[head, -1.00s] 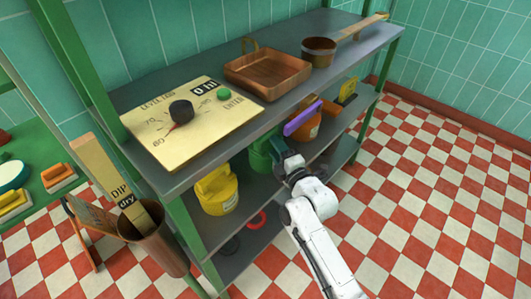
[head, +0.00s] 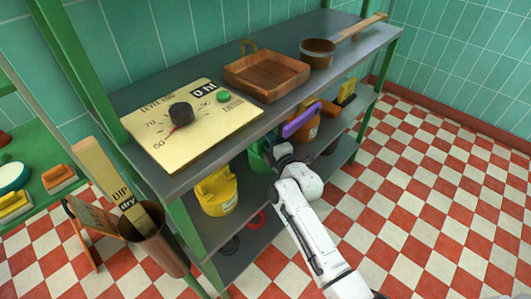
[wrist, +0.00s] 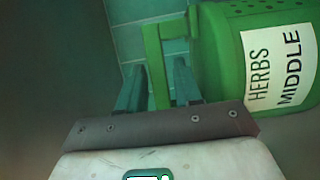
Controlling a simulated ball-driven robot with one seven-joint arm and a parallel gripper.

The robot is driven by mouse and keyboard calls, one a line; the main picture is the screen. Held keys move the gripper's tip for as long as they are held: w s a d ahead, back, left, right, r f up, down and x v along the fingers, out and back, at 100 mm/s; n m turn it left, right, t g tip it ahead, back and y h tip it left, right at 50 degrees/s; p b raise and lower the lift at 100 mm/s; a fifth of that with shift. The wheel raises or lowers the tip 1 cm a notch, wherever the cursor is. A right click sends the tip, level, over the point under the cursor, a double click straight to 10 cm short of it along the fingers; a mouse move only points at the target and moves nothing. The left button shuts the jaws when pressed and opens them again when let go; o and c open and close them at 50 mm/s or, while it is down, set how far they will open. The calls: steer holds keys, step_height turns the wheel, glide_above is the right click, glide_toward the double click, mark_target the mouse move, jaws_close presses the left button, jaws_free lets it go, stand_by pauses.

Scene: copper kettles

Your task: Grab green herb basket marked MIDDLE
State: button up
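The green herb basket (wrist: 215,60) is at the right of the wrist view, with a white label reading HERBS MIDDLE. Its green handle (wrist: 159,85) sticks out to the left of its body. My gripper (wrist: 160,65) is open, with one finger on each side of the handle bar. A small gap seems to show beside the bar, and I cannot tell whether either finger touches it. In the head view the green basket (head: 257,157) stands on the lower shelf, partly hidden by the upper shelf and my arm.
On the lower shelf, a yellow basket (head: 217,192) stands left of the green one. The upper shelf (head: 213,165) hangs close above. Checkered floor (head: 420,190) lies open at the right.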

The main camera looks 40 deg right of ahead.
jaws_close()
stand_by(1.0)
steer(key=shift+r, duration=0.1)
